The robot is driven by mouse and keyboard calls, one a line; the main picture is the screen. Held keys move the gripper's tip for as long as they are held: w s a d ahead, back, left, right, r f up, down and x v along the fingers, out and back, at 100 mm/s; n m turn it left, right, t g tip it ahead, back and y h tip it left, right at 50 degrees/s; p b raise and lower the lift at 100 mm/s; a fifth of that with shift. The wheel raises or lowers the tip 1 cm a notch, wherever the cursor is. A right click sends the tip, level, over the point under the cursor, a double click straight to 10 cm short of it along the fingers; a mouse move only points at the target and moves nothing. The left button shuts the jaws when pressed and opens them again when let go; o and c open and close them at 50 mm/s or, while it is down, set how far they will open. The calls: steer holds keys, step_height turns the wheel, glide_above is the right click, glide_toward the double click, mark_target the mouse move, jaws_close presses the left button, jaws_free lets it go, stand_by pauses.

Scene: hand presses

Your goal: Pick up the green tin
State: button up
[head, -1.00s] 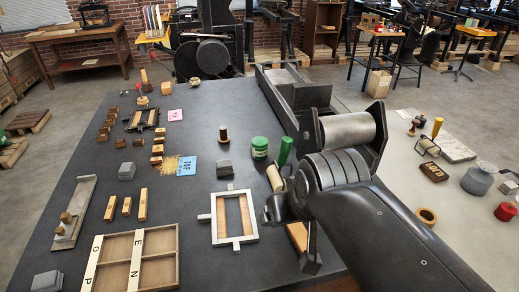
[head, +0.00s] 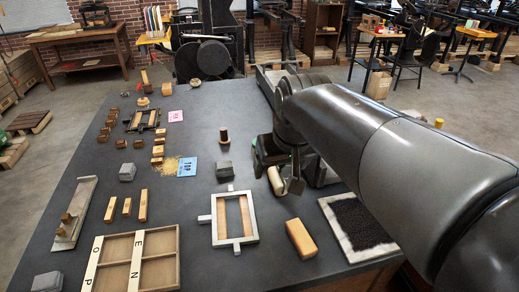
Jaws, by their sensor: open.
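My gripper (head: 278,168) is over the far right part of the dark table, pointing down. It is open, with one flat finger showing clearly; the rest is dark against the press parts. Whether the tin is between the fingers cannot be seen.
A pale roller (head: 275,180) lies close by my gripper. A grey block (head: 223,169) and a dark spool (head: 224,136) stand to the left. A white frame (head: 214,232), wooden block (head: 301,239) and tray of black grains (head: 328,210) lie nearer.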

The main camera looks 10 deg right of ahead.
steer(key=w+d+f+g, duration=0.1)
steer(key=w+f, duration=0.2)
steer(key=w, duration=0.8)
steer(key=w+d+f+n+g, duration=0.1)
steer(key=w+f, duration=0.3)
steer(key=w, duration=0.7)
steer(key=w+d+f+g, duration=0.1)
steer(key=w+f, duration=0.3)
steer(key=w, duration=0.7)
steer(key=shift+d+f+n, duration=0.15)
steer(key=shift+d+n, duration=0.15)
steer(key=shift+d, duration=0.05)
steer(key=shift+w+f, duration=0.15)
steer(key=shift+f, duration=0.2)
steer(key=f, duration=0.3)
steer(key=w+f, duration=0.1)
steer(key=f, duration=0.6)
steer(key=shift+w+f, duration=0.15)
steer(key=shift+w, duration=0.1)
steer(key=c, duration=1.2)
